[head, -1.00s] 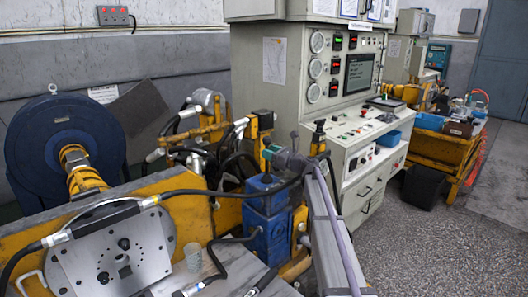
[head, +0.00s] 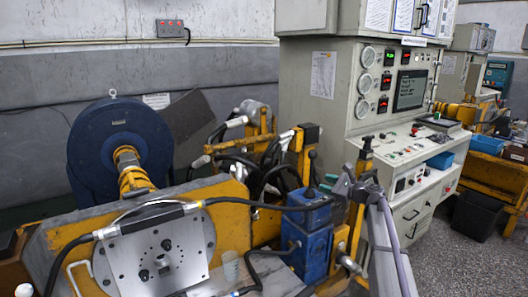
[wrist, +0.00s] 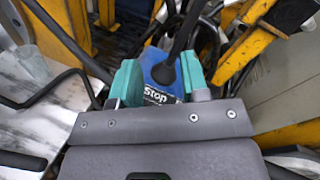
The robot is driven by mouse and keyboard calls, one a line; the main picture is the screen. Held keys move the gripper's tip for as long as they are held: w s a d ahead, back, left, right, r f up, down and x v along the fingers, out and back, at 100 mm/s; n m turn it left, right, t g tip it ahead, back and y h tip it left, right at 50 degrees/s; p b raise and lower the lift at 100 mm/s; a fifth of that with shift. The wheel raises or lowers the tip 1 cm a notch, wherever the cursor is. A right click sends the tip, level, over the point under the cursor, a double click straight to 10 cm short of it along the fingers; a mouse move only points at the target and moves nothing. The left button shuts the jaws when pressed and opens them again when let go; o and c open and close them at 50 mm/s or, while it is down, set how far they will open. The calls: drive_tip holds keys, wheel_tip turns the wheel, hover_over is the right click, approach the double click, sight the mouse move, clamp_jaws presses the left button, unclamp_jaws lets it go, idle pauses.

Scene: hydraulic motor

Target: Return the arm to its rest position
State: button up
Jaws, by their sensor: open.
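My gripper (wrist: 160,76) is open in the wrist view, with a teal finger on each side. Between and beyond the fingers shows a blue valve block (wrist: 160,92) with a "Stop" label. A black lever with a round knob (wrist: 163,72) shows in the gap, apart from both fingers. In the head view my gripper (head: 330,187) is small, at the end of my grey-purple arm, just right of the blue block (head: 308,243). The black lever (head: 312,170) stands up from the block there. The fingertips are hard to make out in that view.
Yellow frames (head: 302,150) and black hoses crowd behind. A control cabinet (head: 395,95) stands at the back right. Open floor (head: 478,262) lies at the right.

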drive_tip(key=s+a+f+n+g+h+p, duration=0.1)
drive_tip(key=s+a+f+n+g+h, duration=0.15)
drive_tip(key=s+f+n, duration=0.35)
drive_tip(key=s+a+f+n+g+h, duration=0.1)
drive_tip(key=s+a+n+g, duration=0.25)
drive_tip(key=s, duration=0.45)
drive_tip(key=s+a+f+n+g+h+p, duration=0.1)
drive_tip(key=s+n, duration=0.5)
drive_tip(key=s, duration=0.7)
drive_tip(key=s+a+f+n+g+h+p, duration=0.1)
drive_tip(key=s+a+n+g+h+p, duration=0.3)
drive_tip(key=s+h, duration=0.4)
drive_tip(key=shift+s+a+f+n+g, duration=0.25)
drive_tip(key=shift+s+a+n+g, duration=0.6)
drive_tip(key=shift+s, duration=2.4)
